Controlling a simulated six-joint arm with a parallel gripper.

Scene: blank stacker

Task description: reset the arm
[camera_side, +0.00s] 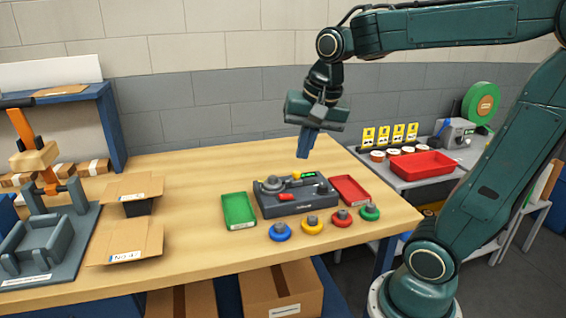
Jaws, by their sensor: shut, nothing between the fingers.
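My gripper (306,143) is shut and empty. It hangs in the air with its blue fingers pointing down, above the back part of a dark grey device (295,206) on the wooden table. The device carries a round grey part at its left, a small green display and yellow and red pieces. The fingers appear apart from the device, though the exact height is hard to judge.
A green tray (238,211) and a red tray (350,190) flank the device. Several coloured knobbed discs, including a blue one (280,232), lie in front. Cardboard boxes (125,241) and a grey fixture (45,245) stand left. A side table (395,178) holds a red bin (422,165).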

